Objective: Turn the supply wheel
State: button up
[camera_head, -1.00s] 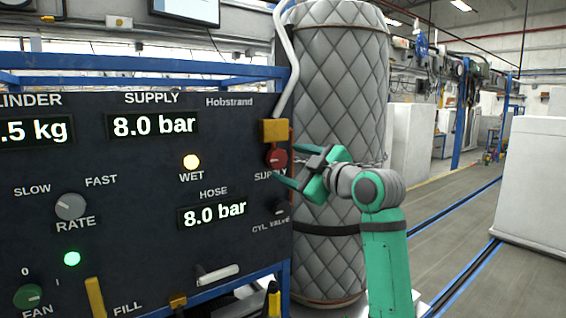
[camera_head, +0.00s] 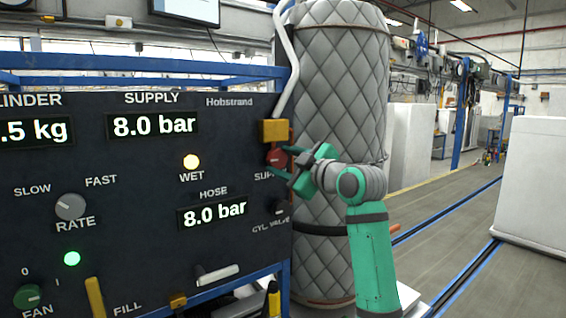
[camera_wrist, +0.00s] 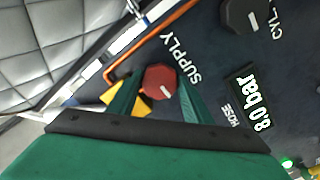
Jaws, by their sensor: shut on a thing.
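The supply wheel (camera_head: 276,158) is a small red knob on the right edge of the dark panel, just below a yellow block. In the wrist view the red wheel (camera_wrist: 159,81) has a short pale mark and sits beside the word SUPPLY. My gripper (camera_head: 279,164) reaches it from the right, and its green fingers (camera_wrist: 160,97) lie on either side of the wheel, shut on it. The fingers partly cover the wheel's edges. The supply display (camera_head: 153,124) reads 8.0 bar.
A dark cylinder valve knob (camera_head: 279,207) is just below the wheel. A yellow block (camera_head: 273,131) with a pipe is just above. A tall quilted grey cylinder (camera_head: 340,90) stands close behind my gripper. The hose display (camera_head: 212,212) reads 8.0 bar. Open floor lies at right.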

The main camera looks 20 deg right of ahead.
jog(key=m, duration=0.4)
jog(key=shift+a+f+m, duration=0.1)
jog(key=shift+m, duration=0.2)
jog(key=m, duration=0.4)
jog(key=shift+a+m, duration=0.1)
jog(key=shift+m, duration=0.2)
jog(key=m, duration=0.4)
jog(key=shift+m, duration=2.4)
jog(key=shift+s, duration=0.1)
jog(key=o, duration=1.1)
jog(key=shift+c, duration=0.2)
